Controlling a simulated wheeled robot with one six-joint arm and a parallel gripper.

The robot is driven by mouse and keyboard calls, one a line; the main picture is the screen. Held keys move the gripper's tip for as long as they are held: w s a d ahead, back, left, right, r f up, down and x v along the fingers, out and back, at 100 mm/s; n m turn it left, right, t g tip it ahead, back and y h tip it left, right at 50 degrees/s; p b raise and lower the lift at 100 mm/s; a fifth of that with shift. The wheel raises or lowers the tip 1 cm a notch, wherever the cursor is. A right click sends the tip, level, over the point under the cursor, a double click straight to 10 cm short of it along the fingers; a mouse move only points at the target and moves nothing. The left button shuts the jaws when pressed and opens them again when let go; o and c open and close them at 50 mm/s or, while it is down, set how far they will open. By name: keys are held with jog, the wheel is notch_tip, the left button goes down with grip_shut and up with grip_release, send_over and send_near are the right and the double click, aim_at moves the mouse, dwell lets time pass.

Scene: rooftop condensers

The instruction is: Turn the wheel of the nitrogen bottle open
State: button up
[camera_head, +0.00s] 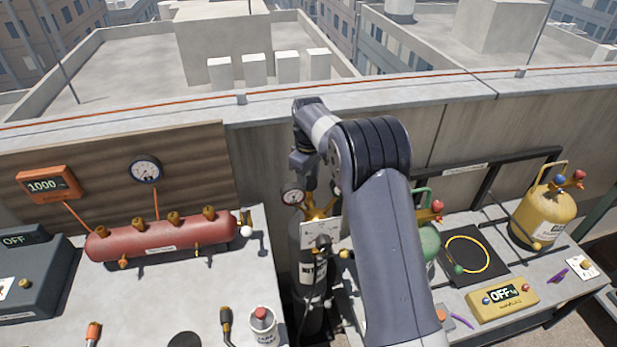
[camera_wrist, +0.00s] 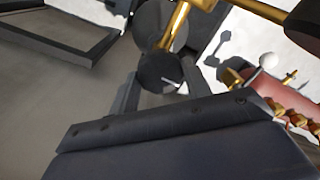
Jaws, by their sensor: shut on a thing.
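The nitrogen bottle (camera_head: 310,265) is a dark upright cylinder with a white label, standing in the gap between two benches. Brass fittings (camera_head: 318,213) and a round gauge (camera_head: 293,196) sit at its top. My gripper (camera_head: 303,165) points down over the bottle's top, and my arm hides part of it. In the wrist view my gripper (camera_wrist: 162,82) is shut on a dark round wheel (camera_wrist: 158,70), with a finger on either side. A brass stem (camera_wrist: 178,25) runs up from beside the wheel. The wheel is not clear in the head view.
A red manifold (camera_head: 160,238) with brass valves lies on the left bench. A white can (camera_head: 263,325) stands at its front. A green bottle (camera_head: 429,243), a yellow cylinder (camera_head: 538,218) and a yellow scale (camera_head: 502,300) are on the right bench. A parapet wall runs behind.

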aim_at(308, 181)
jog(key=n, duration=0.4)
jog(key=shift+r+n, duration=0.1)
jog(key=shift+n, duration=0.3)
jog(key=n, duration=1.3)
jog(key=shift+n, duration=0.4)
jog(key=o, duration=1)
notch_tip(308, 181, up, 11)
jog(key=shift+f+b, duration=0.15)
jog(key=shift+b, duration=0.55)
